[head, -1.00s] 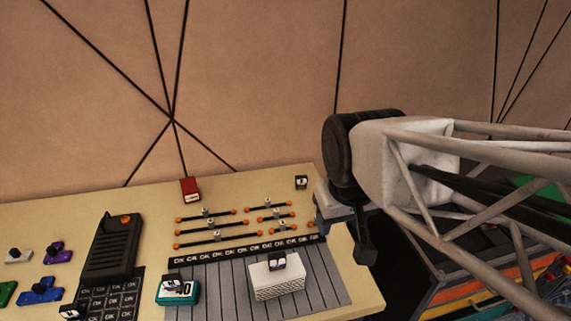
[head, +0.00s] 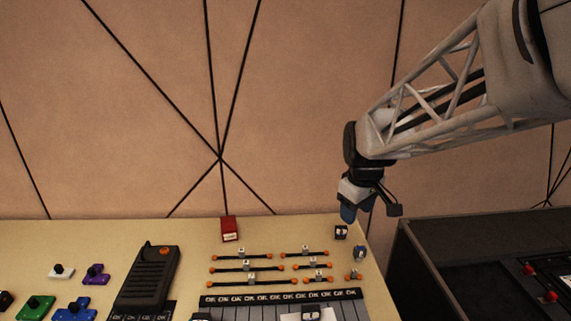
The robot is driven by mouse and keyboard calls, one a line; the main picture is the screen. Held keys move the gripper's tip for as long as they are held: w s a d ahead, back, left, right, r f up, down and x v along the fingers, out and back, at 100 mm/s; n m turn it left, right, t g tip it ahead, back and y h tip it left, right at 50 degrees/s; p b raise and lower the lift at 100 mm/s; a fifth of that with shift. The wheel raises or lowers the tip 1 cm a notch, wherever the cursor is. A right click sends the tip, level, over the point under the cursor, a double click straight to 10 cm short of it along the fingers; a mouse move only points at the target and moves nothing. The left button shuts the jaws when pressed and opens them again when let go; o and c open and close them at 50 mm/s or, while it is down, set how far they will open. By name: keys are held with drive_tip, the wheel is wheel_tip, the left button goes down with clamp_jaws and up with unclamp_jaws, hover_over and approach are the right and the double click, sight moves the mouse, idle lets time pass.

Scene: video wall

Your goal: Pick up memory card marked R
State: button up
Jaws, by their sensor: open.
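Several small dark cards with white labels lie on the cream table. One card (head: 341,232) is near the back right corner, and a bluish one (head: 360,253) is at the right edge. Another card (head: 311,313) sits on a white block at the bottom edge. The letters are too small to read, so I cannot tell which is marked R. My gripper (head: 349,213) points down above the back right corner, just above the nearest card in the picture, with nothing seen in it. Its jaws are open, though the gap between the fingers is hard to make out.
A red box (head: 229,229) stands at the back. Slider rails (head: 252,269) with orange ends fill the middle right. A black handset (head: 150,276) and coloured pieces (head: 75,309) are on the left. A dark console (head: 480,262) stands right of the table, across a gap.

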drive_tip(key=w+d+f+n, duration=0.1)
drive_tip(key=w+f+n, duration=0.3)
drive_tip(key=w, duration=0.5)
drive_tip(key=w+d+f+n, duration=0.1)
drive_tip(key=w+d+f, duration=0.1)
drive_tip(key=w+f, duration=0.5)
drive_tip(key=n+g, duration=0.2)
drive_tip(key=n, duration=0.3)
hover_over(340, 227)
drive_tip(key=f, duration=1.4)
drive_tip(key=shift+s+a+f, duration=0.1)
drive_tip(key=shift+s+f, duration=0.15)
drive_tip(key=shift+f, duration=0.15)
drive_tip(key=shift+w+f, duration=0.25)
drive_tip(key=shift+f, duration=0.1)
drive_tip(key=shift+f, duration=1.25)
drive_tip(key=shift+f, duration=0.1)
drive_tip(key=shift+w+f, duration=0.1)
drive_tip(key=shift+f, duration=2.4)
